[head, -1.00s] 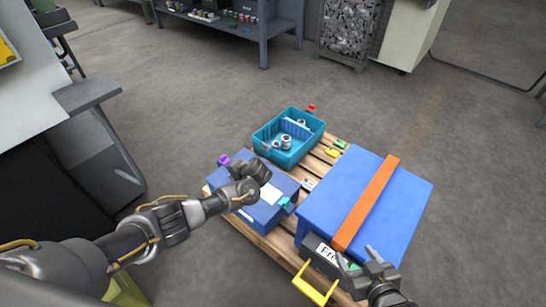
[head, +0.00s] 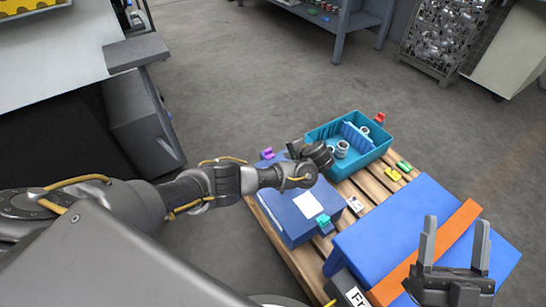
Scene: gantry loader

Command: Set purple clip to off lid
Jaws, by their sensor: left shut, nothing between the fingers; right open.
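The purple clip (head: 267,154) sits at the far left corner of a smaller blue box (head: 290,226) that carries a white label. I cannot tell whether it grips the lid or the box wall. My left gripper (head: 297,149) is shut and empty, just right of the purple clip, above the box's far edge and apart from the clip as far as I can see. A teal clip (head: 323,221) is on the box's near right edge. My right gripper (head: 454,238) is open and empty, in front of the large blue box.
A wooden pallet (head: 374,187) carries everything. A teal bin (head: 376,153) with grey rings stands behind. The large blue box (head: 410,215) has an orange strap (head: 460,229). Red (head: 380,118), green (head: 404,166) and yellow (head: 393,174) clips lie around the bin. A dark labelled box (head: 345,287) is near.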

